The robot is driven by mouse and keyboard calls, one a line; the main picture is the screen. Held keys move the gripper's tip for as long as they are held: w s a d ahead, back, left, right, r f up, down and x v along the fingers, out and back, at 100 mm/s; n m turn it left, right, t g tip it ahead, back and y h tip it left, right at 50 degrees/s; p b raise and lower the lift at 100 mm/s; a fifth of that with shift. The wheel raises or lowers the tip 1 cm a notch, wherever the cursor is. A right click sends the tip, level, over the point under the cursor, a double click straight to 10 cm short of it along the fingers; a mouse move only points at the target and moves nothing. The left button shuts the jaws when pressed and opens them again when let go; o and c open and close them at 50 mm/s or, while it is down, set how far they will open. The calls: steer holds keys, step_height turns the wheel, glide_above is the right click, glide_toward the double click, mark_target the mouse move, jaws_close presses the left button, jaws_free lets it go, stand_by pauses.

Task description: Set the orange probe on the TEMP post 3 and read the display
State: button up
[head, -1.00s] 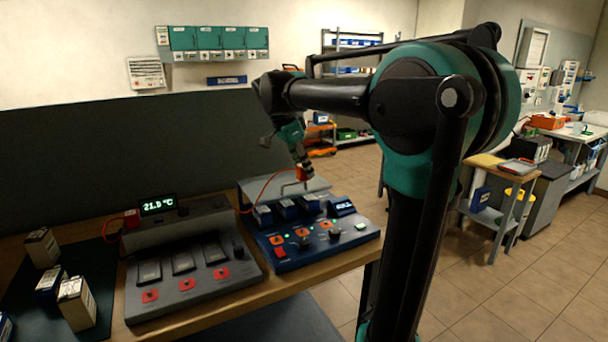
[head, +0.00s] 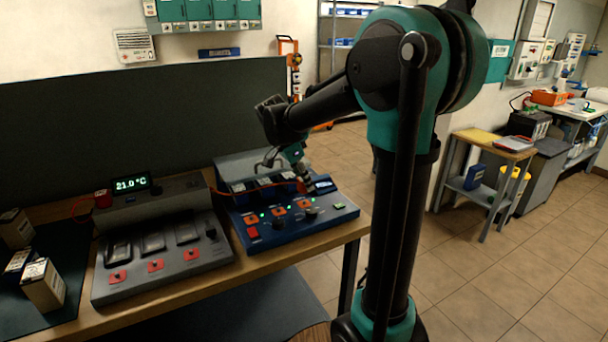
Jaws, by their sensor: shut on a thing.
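My gripper (head: 303,180) hangs over the blue charger unit (head: 268,242), at its back right near the small display. It is shut on the small orange probe (head: 301,187), which an orange cable (head: 262,189) joins on the left. The gripper partly hides the probe, and I cannot tell whether its tip touches anything. The grey unit (head: 160,285) stands to the left, with three orange-red squares along its front. The display (head: 131,184) behind it is lit and reads 21.0 °C. Post labels are too small to read, so I cannot tell which is TEMP post 3.
White boxes (head: 44,286) stand on a dark mat at the left of the wooden bench (head: 300,256). A dark panel (head: 130,128) rises behind the bench. The tiled floor to the right is open, up to a small side table (head: 488,148).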

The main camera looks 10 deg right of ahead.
mark_target(304, 201)
steer(key=shift+f, duration=1.95)
steer(key=shift+f, duration=0.6)
steer(key=o, duration=0.9)
steer(key=shift+v, duration=5.55)
steer(key=shift+s, duration=0.1)
